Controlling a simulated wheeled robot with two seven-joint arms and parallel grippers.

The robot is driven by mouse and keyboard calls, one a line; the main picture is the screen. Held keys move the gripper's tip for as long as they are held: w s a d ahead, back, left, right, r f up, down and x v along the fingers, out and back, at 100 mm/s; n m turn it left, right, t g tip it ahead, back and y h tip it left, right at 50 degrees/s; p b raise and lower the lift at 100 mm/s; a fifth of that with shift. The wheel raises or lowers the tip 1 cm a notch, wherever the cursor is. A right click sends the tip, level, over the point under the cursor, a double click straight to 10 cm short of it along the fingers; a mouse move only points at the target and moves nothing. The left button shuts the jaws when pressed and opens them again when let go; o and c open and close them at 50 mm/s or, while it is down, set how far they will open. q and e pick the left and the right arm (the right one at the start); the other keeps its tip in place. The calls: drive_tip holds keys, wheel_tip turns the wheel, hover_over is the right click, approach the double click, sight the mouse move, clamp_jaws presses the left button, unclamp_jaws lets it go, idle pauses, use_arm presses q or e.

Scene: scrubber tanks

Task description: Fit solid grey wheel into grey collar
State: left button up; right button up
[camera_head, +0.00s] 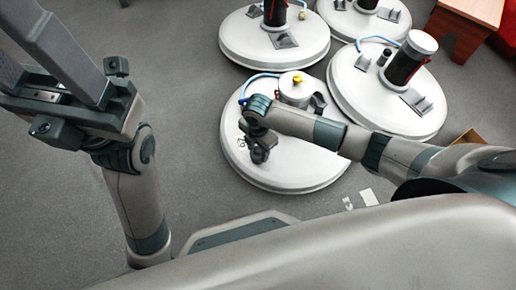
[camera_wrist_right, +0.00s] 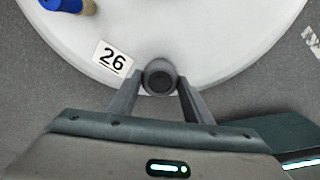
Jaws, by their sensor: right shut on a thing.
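I cannot pick out the grey collar. My left gripper (camera_head: 60,55) is at the upper left, raised off the tanks, its tips cut off by the frame edge.
A white label reading 26 (camera_wrist_right: 114,57) and a blue and tan fitting (camera_wrist_right: 68,5) are on the lid. A white cylinder with a yellow cap (camera_head: 296,90) stands behind my right wrist. More tanks (camera_head: 390,108) stand behind. Grey floor is clear at left.

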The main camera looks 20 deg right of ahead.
drive_tip(key=shift+r, duration=0.1)
drive_tip(key=o, duration=2)
